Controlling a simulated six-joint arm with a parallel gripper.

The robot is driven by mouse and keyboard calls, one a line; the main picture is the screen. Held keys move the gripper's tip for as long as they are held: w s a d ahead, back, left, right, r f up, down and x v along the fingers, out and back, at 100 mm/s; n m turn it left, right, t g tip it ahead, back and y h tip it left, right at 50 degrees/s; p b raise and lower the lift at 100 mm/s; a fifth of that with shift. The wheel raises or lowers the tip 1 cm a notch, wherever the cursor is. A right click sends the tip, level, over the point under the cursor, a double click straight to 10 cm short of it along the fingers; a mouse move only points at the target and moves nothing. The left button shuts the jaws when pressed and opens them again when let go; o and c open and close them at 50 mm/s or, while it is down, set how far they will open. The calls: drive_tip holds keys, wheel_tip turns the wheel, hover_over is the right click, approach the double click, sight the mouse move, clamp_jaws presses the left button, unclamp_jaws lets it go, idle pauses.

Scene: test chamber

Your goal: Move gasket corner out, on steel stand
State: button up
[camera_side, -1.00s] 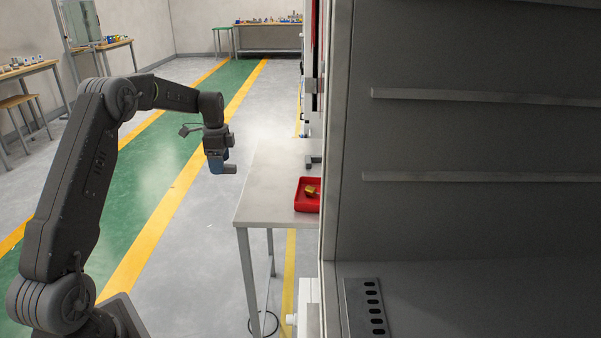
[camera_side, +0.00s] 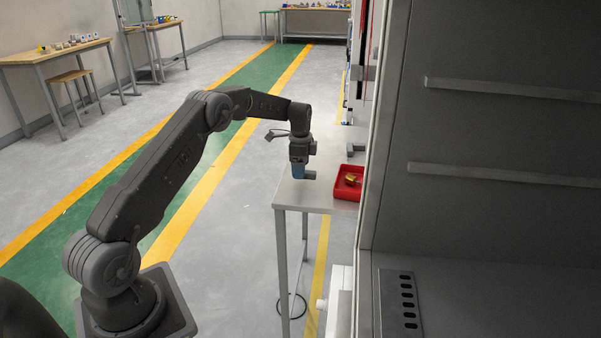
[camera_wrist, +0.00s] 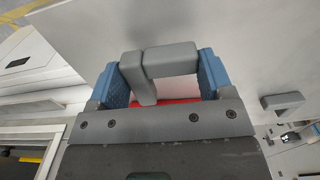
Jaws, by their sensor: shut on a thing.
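My gripper (camera_side: 299,172), with blue fingers, is shut on a grey angled piece, the gasket corner (camera_side: 310,175). In the wrist view my gripper (camera_wrist: 165,80) holds the grey gasket corner (camera_wrist: 170,62) between its blue pads, and its L shape shows clearly. In the side view the piece appears over the left part of the steel-legged stand (camera_side: 296,198); whether it touches the top I cannot tell. The stand's pale top also shows in the wrist view (camera_wrist: 235,25).
A red tray (camera_side: 346,194) with a yellow part (camera_side: 353,179) is on the stand, right of my gripper. A grey piece (camera_side: 355,148) lies behind it; a similar grey piece (camera_wrist: 283,101) shows in the wrist view. A tall grey cabinet wall (camera_side: 388,150) stands close on the right.

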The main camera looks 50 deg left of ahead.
drive_tip(key=shift+f, duration=1.15)
drive_tip(key=shift+f, duration=0.15)
drive_tip(key=o, duration=0.9)
